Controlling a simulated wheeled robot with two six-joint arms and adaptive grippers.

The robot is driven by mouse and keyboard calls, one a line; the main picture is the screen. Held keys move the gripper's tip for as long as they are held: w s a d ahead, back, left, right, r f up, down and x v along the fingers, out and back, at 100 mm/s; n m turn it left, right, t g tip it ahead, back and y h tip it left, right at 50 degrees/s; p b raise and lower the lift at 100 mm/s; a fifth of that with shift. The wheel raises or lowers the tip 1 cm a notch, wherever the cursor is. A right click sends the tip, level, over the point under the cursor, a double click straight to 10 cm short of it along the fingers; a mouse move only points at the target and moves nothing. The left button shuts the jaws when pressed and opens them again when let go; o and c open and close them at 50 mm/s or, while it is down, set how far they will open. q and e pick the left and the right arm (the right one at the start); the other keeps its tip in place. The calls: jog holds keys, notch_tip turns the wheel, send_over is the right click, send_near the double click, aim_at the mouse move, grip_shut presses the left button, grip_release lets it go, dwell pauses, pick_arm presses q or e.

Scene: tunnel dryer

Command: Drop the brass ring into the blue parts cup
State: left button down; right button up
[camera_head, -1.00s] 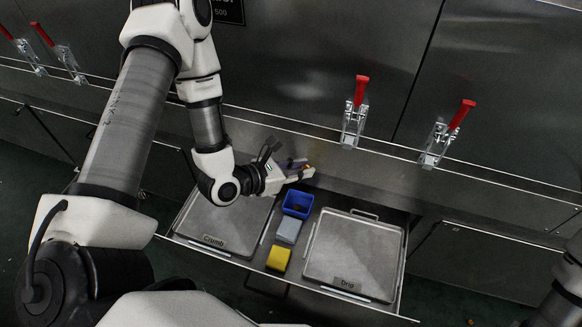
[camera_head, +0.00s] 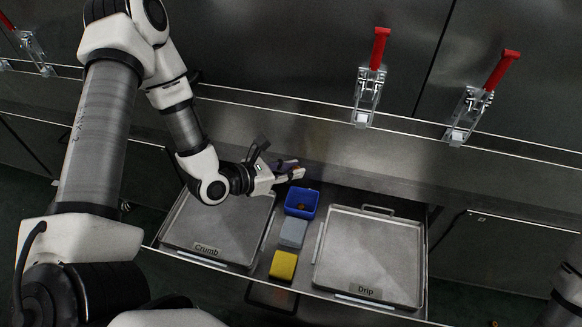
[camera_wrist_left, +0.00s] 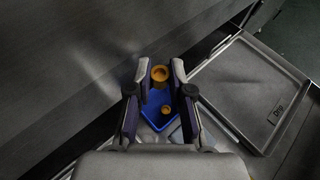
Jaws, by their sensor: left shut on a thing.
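The brass ring (camera_wrist_left: 160,73) is between the fingertips of my left gripper (camera_wrist_left: 161,68) in the left wrist view. The gripper is shut on it. The blue parts cup (camera_wrist_left: 155,97) shows beyond and below the ring, with a small brass-coloured piece (camera_wrist_left: 166,111) inside. In the head view my left gripper (camera_head: 294,173) is just above the back edge of the blue cup (camera_head: 302,211). The ring is hard to make out there, and its exact height over the cup cannot be told. My right gripper is out of view.
An open drawer holds the Crumb tray (camera_head: 215,235) on the left and the Drip tray (camera_head: 370,255) on the right. A grey block (camera_head: 293,233) and a yellow block (camera_head: 283,265) lie between them. Red-handled clamps (camera_head: 379,50) line the steel panel behind.

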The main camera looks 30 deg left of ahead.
pick_arm(q)
jog(key=c, duration=1)
grip_release()
jog(key=shift+v, duration=3.75)
